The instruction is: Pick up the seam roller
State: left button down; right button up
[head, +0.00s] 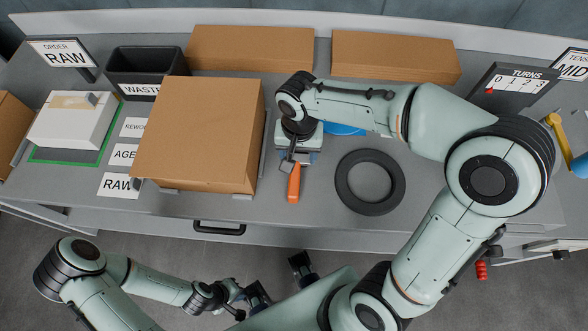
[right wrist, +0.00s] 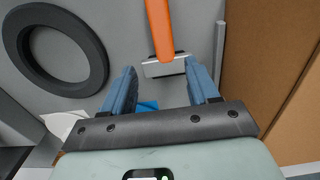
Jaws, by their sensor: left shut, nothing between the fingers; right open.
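The seam roller has an orange handle (head: 294,183) and lies on the grey bench, its handle toward the front edge. In the right wrist view, its handle (right wrist: 160,27) runs up and out of the frame, and its metal head lies just beyond the gap between my fingers. My right gripper (head: 297,157) points down over the head end and partly hides it in the head view. In the right wrist view, my right gripper (right wrist: 159,72) is open, with nothing held between its fingers. My left gripper (head: 246,297) is shut and empty, low in front of the bench.
A dark ring (head: 370,182) lies right of the roller. A large cardboard box (head: 198,135) stands close on its left. Long cardboard boxes (head: 250,48) line the back. A waste bin (head: 148,66) stands back left. A turns sign (head: 518,85) stands at right.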

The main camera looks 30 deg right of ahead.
aim_at(295, 168)
notch_tip(295, 168, down, 3)
jog(key=shift+r, duration=0.15)
jog(key=f, duration=0.4)
jog(key=shift+s+a+f+b, duration=0.1)
jog(key=shift+a+f+b, duration=0.1)
jog(key=shift+a+b, duration=0.2)
jog(key=shift+f, duration=0.35)
pick_arm(q)
jog(key=shift+f, duration=0.45)
pick_arm(e)
grip_shut()
jog(key=shift+r, duration=0.15)
